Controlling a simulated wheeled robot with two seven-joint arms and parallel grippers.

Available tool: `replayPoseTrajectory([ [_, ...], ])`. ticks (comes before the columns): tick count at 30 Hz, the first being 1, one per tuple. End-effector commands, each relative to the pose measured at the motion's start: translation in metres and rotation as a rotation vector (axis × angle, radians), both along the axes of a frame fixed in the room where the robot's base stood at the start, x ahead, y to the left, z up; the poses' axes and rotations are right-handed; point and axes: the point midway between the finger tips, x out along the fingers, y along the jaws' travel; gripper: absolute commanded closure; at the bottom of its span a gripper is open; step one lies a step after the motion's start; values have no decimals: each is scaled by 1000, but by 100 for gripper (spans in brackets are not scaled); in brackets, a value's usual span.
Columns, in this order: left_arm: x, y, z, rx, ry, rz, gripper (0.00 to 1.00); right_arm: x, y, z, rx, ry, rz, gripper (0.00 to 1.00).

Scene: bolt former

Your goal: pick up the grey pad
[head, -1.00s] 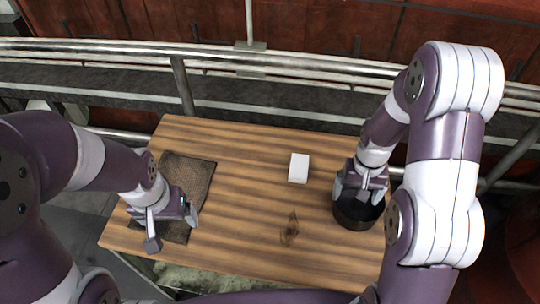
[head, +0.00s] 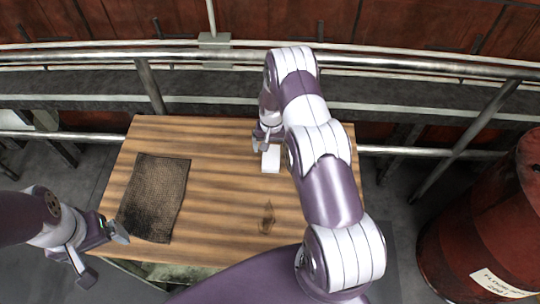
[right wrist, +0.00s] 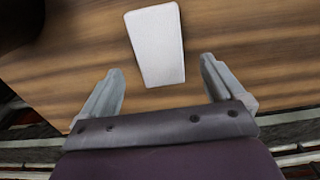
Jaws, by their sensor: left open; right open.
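The grey pad, a small pale block (head: 271,159), lies flat on the wooden table, right of its middle in the head view. In the right wrist view the pad (right wrist: 156,42) is ahead, its narrower end between the fingertips in the picture. My right gripper (head: 264,145) is open and empty at the pad's far side. Its two fingers (right wrist: 160,66) are apart in the wrist view; I cannot tell how high they are over the table. My left gripper (head: 105,256) is open and empty off the table's near left corner.
A dark woven mat (head: 154,195) lies on the table's left part. A black round container shows partly in the right wrist view (right wrist: 18,18); my right arm hides it in the head view. Rails (head: 400,67) run behind the table. A red barrel (head: 480,235) stands right.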

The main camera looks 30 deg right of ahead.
Motion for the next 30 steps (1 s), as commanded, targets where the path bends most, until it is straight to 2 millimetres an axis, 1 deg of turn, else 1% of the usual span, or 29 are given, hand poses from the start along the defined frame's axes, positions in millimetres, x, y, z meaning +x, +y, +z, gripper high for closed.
replayPoseTrajectory([
  [1, 0, 0, 11, 0, -1, 0, 10, -1, 1, -4, 1, 3, 0, 4],
  [3, 0, 0, 18, 0, -1, 0, 10, 0, 1, -15, 1, 4, 0, 4],
  [6, 0, 0, 20, 0, -1, 0, 10, 0, 1, -33, 0, 2, 0, 4],
  [7, 0, 0, 20, 0, -1, 0, 10, 1, 1, -36, 0, 1, 0, 4],
  [9, 0, 0, 20, 0, -1, 0, 10, 1, 0, -41, -1, 1, 0, 4],
  [14, 0, 0, 19, 0, 0, 0, 10, 1, 0, -42, -1, 1, 1, 4],
  [15, 0, 0, 19, 0, 0, 0, 10, 1, 1, -42, -1, 1, 1, 11],
  [17, 0, 0, 19, 0, 0, 0, 10, 1, 1, -41, -1, 1, 1, 30],
  [18, 0, 0, 19, 0, 0, 0, 10, 1, 1, -41, -1, 1, 1, 43],
  [20, 0, 0, 19, 0, -1, 0, 10, 1, 1, -41, -1, 1, 1, 63],
  [30, 0, 0, 18, 0, -1, 0, 10, 1, 0, -40, 0, 0, 1, 64],
])
